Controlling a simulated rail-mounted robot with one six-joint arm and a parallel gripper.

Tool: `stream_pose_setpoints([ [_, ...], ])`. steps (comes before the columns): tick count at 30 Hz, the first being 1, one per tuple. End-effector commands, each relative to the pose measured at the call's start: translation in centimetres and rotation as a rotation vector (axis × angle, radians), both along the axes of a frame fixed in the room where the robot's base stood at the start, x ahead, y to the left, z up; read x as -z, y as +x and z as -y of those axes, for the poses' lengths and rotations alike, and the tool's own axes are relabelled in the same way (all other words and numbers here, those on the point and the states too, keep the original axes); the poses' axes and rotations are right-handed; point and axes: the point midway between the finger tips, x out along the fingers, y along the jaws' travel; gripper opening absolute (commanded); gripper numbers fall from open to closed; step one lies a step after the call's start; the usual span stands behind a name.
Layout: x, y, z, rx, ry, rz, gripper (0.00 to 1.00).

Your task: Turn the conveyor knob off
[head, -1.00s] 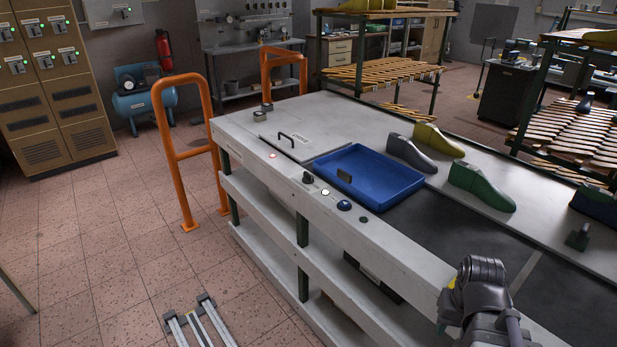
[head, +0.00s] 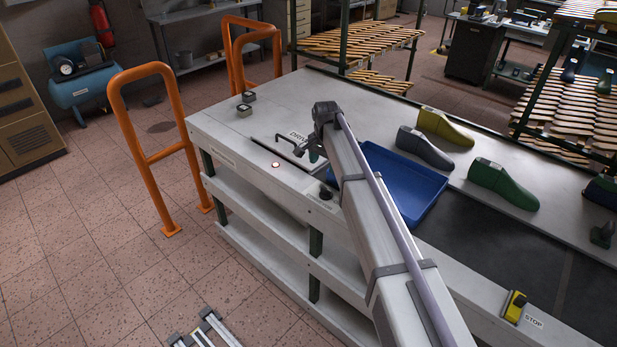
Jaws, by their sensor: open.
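The conveyor knob (head: 325,193), a small black knob, sits on the front edge of the white conveyor bench (head: 228,134), just left of my arm. My arm runs from the bottom edge up over the bench and hides the controls right of the knob. My gripper (head: 309,151) is open and only partly in view, small and dark below the arm's far end. It is by the hatch handle (head: 284,141), beyond the knob and apart from it in the picture. I cannot tell its height above the bench.
A red-lit button (head: 275,165) is left of the knob. A blue tray (head: 425,180) lies behind my arm. Grey (head: 424,149), yellow (head: 445,127) and green (head: 502,184) shoe lasts stand on the bench. A yellow STOP switch (head: 514,307) is front right. Orange rails (head: 160,150) stand left.

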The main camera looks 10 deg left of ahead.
Motion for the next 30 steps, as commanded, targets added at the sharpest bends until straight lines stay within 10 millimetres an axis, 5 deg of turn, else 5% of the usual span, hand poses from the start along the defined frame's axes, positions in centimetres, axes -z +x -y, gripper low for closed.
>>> stream_pose_setpoints([
  [8,1.0,-0.2,0.1,0.029,0.000,0.000,0.72],
  [21,10.2,-0.2,0.2,0.028,0.000,0.000,0.72],
  [30,10.8,-0.2,0.2,0.027,0.000,0.000,0.72],
])
